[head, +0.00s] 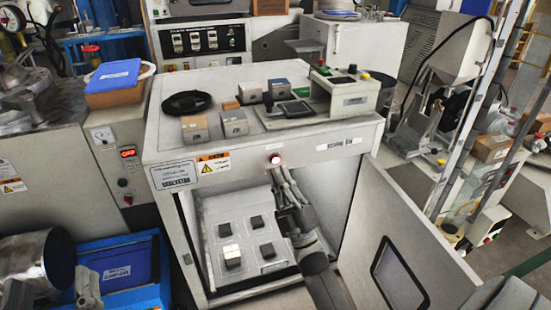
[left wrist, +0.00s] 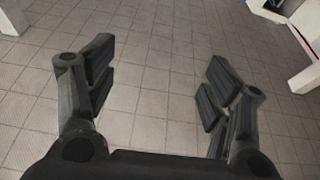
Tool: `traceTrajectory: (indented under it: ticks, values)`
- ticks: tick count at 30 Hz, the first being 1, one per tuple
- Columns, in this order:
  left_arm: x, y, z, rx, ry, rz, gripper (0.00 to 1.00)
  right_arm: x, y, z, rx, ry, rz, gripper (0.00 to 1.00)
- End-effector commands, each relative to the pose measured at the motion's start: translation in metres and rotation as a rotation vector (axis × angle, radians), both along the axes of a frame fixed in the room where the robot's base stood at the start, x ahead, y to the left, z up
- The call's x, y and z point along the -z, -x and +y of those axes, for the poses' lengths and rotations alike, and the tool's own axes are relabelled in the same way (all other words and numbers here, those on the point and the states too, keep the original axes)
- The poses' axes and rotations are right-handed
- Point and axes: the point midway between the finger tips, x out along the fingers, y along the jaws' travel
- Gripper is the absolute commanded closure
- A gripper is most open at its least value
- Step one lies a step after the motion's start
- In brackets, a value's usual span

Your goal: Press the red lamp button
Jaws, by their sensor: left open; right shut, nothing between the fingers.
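The red lamp button (head: 275,158) is a small round red button with a pale rim. It sits on the upper front edge of the white cabinet (head: 330,149) in the head view. My right gripper (head: 276,170) is shut and empty, its fingertips just below and in front of the button. I cannot tell whether they touch it. My left gripper (left wrist: 155,68) is open and empty above the tiled floor in the left wrist view.
The cabinet door (head: 385,250) hangs open at the right. Inside is a pale panel (head: 240,232) with several dark blocks. The cabinet top holds small boxes, a black ring (head: 187,103) and a test device (head: 345,92). A blue crate (head: 150,265) stands at lower left.

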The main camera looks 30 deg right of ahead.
Motion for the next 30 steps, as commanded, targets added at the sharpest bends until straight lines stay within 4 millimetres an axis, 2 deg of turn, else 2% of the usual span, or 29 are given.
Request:
traceTrajectory:
  ticks: [19,30]
  values:
    - [0.061,-0.008,0.007,-0.02,-0.089,0.334,0.25,-0.001,0.034,0.008,0.001,-0.001,0.0,1.0]
    - [0.069,-0.007,0.008,-0.022,-0.097,0.366,0.25,0.0,0.037,0.009,0.001,0.001,0.0,1.0]
